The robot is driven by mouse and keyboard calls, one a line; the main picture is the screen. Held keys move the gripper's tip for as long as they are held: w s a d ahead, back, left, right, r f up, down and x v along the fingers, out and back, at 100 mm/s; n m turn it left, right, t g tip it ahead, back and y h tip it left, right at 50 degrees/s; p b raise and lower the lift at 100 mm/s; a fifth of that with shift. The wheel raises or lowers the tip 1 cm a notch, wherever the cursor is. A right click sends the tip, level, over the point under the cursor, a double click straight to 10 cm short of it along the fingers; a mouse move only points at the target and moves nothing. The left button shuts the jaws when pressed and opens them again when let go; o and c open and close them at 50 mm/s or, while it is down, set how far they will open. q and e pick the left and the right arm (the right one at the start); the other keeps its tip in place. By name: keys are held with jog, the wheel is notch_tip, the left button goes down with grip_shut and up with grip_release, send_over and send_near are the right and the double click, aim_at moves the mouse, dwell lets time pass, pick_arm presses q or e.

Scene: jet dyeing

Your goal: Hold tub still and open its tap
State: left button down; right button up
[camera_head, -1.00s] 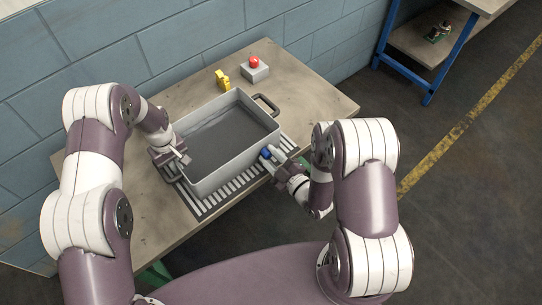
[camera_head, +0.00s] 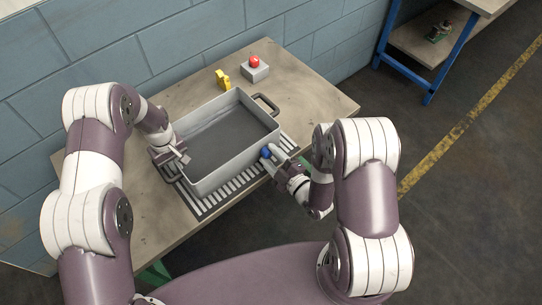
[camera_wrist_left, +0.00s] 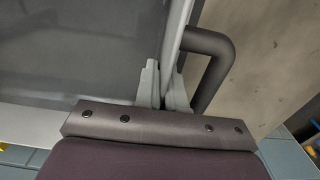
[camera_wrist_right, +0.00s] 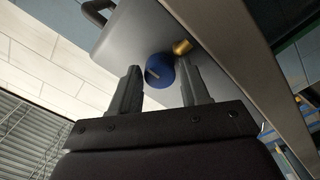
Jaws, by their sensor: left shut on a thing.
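The grey tub (camera_head: 235,160) stands on a striped grate on the table and holds dark grey liquid. My left gripper (camera_head: 182,154) is at its left end. In the left wrist view its fingers (camera_wrist_left: 163,85) are shut on the tub's rim wall, beside a dark handle (camera_wrist_left: 213,65). The tap's blue knob (camera_head: 266,153) is low on the tub's near right side. In the right wrist view the knob (camera_wrist_right: 160,72) has a pale mark, with a brass part (camera_wrist_right: 181,47) beside it. My right gripper (camera_wrist_right: 160,88) is open, its fingertips on either side of the knob; contact is unclear.
The striped grate (camera_head: 205,203) lies under the tub. A red button on a grey box (camera_head: 255,71) and a yellow object (camera_head: 222,80) stand behind the tub. A second handle (camera_head: 266,104) is at the tub's far right end. The table's right part is clear.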

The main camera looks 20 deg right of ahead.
jog(key=shift+o, duration=0.6)
jog(key=v, duration=1.2)
